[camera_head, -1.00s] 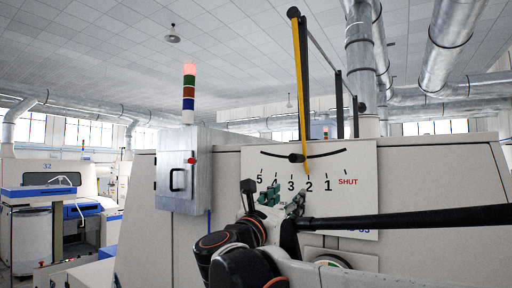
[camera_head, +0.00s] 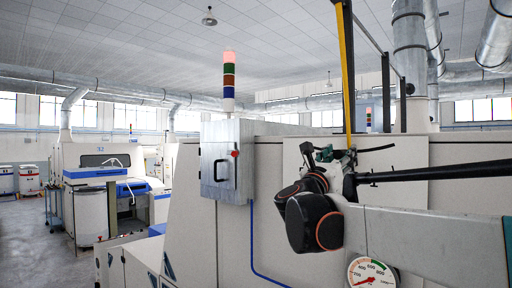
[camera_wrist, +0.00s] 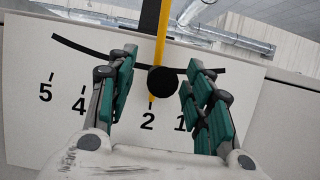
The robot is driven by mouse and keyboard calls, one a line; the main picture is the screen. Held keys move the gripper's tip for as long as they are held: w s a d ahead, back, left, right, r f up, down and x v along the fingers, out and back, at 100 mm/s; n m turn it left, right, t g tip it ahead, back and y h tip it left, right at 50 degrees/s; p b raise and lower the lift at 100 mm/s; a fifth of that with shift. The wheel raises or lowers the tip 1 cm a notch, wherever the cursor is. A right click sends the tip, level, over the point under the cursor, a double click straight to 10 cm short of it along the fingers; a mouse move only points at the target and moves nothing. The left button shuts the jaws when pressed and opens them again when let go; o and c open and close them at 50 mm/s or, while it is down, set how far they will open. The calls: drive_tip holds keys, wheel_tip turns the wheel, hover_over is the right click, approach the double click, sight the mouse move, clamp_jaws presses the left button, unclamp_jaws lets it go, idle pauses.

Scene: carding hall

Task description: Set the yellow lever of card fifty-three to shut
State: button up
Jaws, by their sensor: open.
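The yellow lever (camera_head: 346,75) stands nearly upright on the machine front, with a black bar beside it. In the wrist view the yellow lever (camera_wrist: 161,40) passes the round black knob (camera_wrist: 162,81), its lower tip just above the 2. In the head view my gripper (camera_head: 332,155) covers much of the scale plate (camera_head: 405,196).
A grey control box (camera_head: 225,160) with a signal light (camera_head: 229,80) stands left of the scale plate. A round gauge (camera_head: 372,273) sits below my arm. Another machine (camera_head: 90,165) stands at the left, with open floor (camera_head: 30,240) nearby.

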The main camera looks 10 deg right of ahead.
drive_tip(key=shift+x, duration=0.9)
